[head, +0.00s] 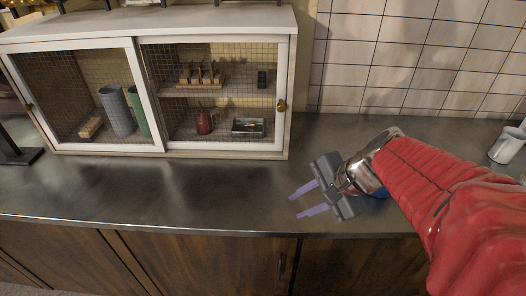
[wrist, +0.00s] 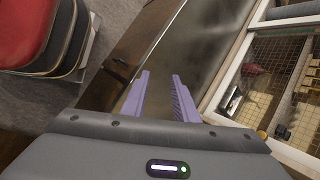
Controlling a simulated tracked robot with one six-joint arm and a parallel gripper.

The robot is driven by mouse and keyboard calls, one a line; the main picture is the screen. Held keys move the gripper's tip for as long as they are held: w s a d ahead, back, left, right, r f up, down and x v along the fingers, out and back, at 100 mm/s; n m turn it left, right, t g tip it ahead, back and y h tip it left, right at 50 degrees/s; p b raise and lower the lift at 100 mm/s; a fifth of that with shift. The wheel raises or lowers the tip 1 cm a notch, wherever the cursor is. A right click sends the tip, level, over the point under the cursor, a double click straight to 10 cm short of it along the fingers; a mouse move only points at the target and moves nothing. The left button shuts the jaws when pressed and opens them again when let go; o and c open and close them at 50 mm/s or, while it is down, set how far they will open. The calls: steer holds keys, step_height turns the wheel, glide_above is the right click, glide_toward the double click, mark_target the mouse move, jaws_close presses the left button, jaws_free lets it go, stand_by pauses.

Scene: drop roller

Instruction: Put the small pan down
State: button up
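My gripper (head: 295,206) is over the dark counter (head: 190,190), near its front edge. Its two purple fingers point left and stand apart with nothing between them. The wrist view also shows the open, empty fingers (wrist: 160,76), with counter beyond them. I cannot make out a small pan in the gripper or on the open counter. A small metal tray-like thing (head: 249,128) sits on the cabinet's bottom level, behind the mesh; I cannot tell if it is a pan.
A white mug (head: 507,146) is at the far right. The counter before the cabinet is clear.

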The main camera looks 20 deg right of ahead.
steer(key=s+a+r+n+h, duration=0.4)
steer(key=s+a+r+n, duration=0.1)
steer(key=n, duration=0.9)
steer(key=shift+s+n+t, duration=0.3)
steer(key=shift+s+n, duration=0.1)
steer(key=shift+s, duration=0.15)
steer(key=shift+r, duration=0.1)
